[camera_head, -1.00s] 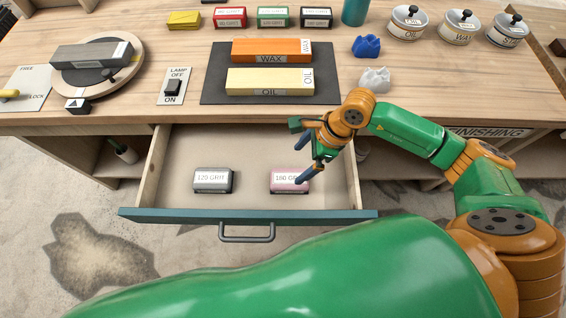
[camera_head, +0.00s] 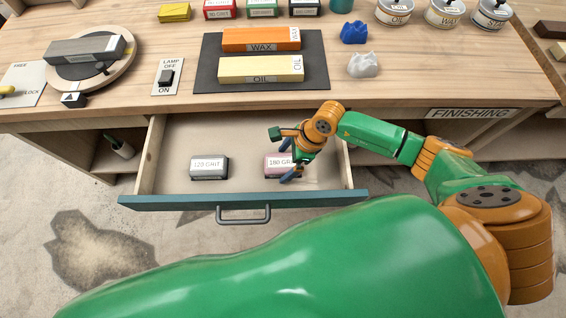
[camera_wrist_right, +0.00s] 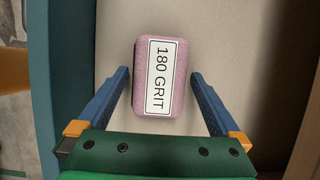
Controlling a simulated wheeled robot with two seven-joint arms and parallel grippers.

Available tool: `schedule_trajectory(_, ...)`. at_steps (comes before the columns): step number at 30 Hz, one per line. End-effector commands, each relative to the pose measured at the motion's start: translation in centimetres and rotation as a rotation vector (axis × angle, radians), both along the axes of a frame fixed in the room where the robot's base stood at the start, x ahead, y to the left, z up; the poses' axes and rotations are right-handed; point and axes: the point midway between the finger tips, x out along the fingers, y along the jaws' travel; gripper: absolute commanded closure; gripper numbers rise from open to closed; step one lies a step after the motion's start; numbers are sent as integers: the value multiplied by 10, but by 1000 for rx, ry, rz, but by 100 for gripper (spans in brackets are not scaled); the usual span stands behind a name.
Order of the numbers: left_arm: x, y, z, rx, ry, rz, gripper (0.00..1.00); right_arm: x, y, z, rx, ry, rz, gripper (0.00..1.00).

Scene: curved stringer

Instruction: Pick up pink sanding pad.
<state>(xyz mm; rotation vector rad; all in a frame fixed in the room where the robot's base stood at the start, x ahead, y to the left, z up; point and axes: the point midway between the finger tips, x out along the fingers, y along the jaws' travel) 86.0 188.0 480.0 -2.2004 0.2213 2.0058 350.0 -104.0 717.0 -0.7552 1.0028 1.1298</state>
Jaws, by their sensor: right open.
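The pink sanding pad (camera_head: 274,168), labelled 180 GRIT, lies in the open drawer (camera_head: 227,202), towards its right side. In the right wrist view the pink pad (camera_wrist_right: 160,77) sits between the two blue fingers, its near part between the fingertips, with a gap on each side. My right gripper (camera_head: 285,158) is open and low over the pad, and partly hides it in the head view. The right gripper (camera_wrist_right: 160,76) also shows open in the wrist view. My left gripper is not in view.
A grey 120 GRIT pad (camera_head: 209,167) lies left of the pink one. The teal drawer front with its handle (camera_head: 243,213) runs along the near side. The bench top (camera_head: 400,83) stands above and behind the drawer. Drawer floor between the pads is clear.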

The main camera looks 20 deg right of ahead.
Motion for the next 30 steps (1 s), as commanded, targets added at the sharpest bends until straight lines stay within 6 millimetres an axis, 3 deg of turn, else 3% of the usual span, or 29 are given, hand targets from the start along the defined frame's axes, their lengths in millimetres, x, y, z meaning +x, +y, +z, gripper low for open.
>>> schedule_trajectory(11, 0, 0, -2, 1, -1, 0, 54, 0, 0, -2, 0, 0, 0, 0)
schedule_trajectory(20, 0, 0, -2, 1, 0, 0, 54, 0, 0, -2, 0, 0, 0, 73)
schedule_trajectory(30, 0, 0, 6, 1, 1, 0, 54, 0, 0, 8, 1, -1, 1, 74)
